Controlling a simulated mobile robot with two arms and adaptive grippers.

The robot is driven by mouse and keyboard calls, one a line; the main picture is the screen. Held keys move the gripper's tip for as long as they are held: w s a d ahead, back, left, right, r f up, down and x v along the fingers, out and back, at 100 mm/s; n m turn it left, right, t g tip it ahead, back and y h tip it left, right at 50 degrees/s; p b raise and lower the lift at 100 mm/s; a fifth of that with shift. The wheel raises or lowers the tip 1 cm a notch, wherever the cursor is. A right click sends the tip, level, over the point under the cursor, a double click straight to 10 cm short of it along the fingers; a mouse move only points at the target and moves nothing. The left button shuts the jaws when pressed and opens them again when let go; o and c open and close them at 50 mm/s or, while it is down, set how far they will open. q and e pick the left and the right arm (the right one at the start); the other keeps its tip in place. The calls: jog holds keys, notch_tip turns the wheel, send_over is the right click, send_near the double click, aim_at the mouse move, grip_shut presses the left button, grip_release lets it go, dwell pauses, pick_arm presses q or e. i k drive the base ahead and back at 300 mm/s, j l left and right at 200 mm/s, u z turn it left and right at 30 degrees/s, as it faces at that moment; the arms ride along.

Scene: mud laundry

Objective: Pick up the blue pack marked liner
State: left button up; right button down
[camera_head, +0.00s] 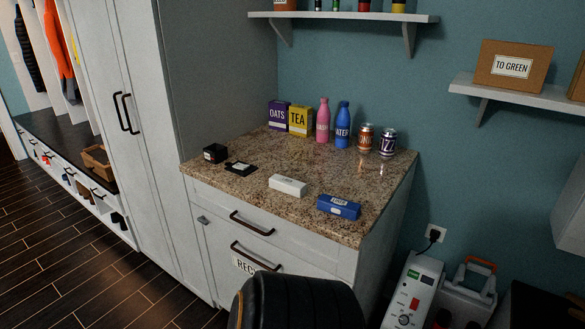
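The blue pack (338,207) lies on the speckled granite counter (255,198), near its front right edge. It has a pale label on top, too small to read surely. A white box (288,186) lies to its left, apart from it. Neither of my grippers shows in the head view.
At the back of the counter stand a purple oats box (278,116), a yellow tea box (300,121), a pink bottle (322,120), a blue bottle (342,125) and two cans (388,142). A black box (215,153) and a flat black item (241,168) lie left.

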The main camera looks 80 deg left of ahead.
aim_at(350, 210)
jog(key=u, duration=2.25)
jog(key=i+l+u, duration=0.15)
jog(key=k+j, duration=0.05)
